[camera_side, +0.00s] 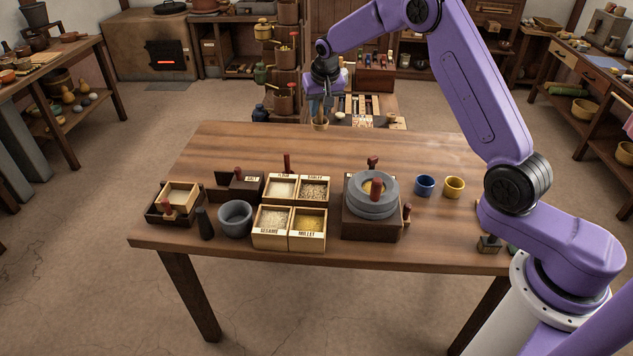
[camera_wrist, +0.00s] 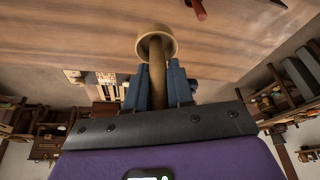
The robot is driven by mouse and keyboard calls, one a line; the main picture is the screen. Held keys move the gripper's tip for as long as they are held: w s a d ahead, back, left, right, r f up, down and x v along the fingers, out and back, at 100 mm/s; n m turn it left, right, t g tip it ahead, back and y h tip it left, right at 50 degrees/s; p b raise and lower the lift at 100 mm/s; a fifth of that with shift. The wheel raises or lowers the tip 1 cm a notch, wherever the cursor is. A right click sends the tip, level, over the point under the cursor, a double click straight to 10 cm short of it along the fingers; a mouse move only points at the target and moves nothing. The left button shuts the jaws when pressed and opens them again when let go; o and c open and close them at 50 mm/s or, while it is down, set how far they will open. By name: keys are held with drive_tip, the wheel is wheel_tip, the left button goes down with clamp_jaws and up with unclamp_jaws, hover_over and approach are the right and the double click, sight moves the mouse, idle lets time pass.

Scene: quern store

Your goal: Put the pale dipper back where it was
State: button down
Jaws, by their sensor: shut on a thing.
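The pale dipper (camera_side: 320,125) is in my gripper (camera_side: 319,104), near the back edge of the table in the side view. How far it is above the table top is hard to tell. In the wrist view the dipper's round cup (camera_wrist: 157,37) is beyond the fingertips, and its handle runs between the two blue fingers of my gripper (camera_wrist: 158,78), which are shut on it. Labelled wooden grain bins stand mid-table: one bin (camera_side: 281,188) and barley (camera_side: 314,191) behind, sesame (camera_side: 272,222) and millet (camera_side: 308,226) in front.
A stone quern (camera_side: 372,205) stands right of the bins, with a blue cup (camera_side: 424,186) and a yellow cup (camera_side: 454,187) beyond it. Left are a grey mortar (camera_side: 235,219), a salt box (camera_side: 247,186) and a dark tray (camera_side: 158,213). The table's back left is clear.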

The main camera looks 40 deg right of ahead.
drive_tip(key=f, duration=0.6)
drive_tip(key=w+f+n, duration=0.1)
drive_tip(key=f, duration=0.6)
drive_tip(key=w+f+n, duration=0.1)
drive_tip(key=f, duration=0.6)
drive_tip(key=shift+d+f+y, duration=0.15)
drive_tip(key=shift+f+y, duration=0.1)
drive_tip(key=shift+y, duration=0.15)
drive_tip(key=c, duration=1)
unclamp_jaws()
drive_tip(key=shift+f, duration=0.1)
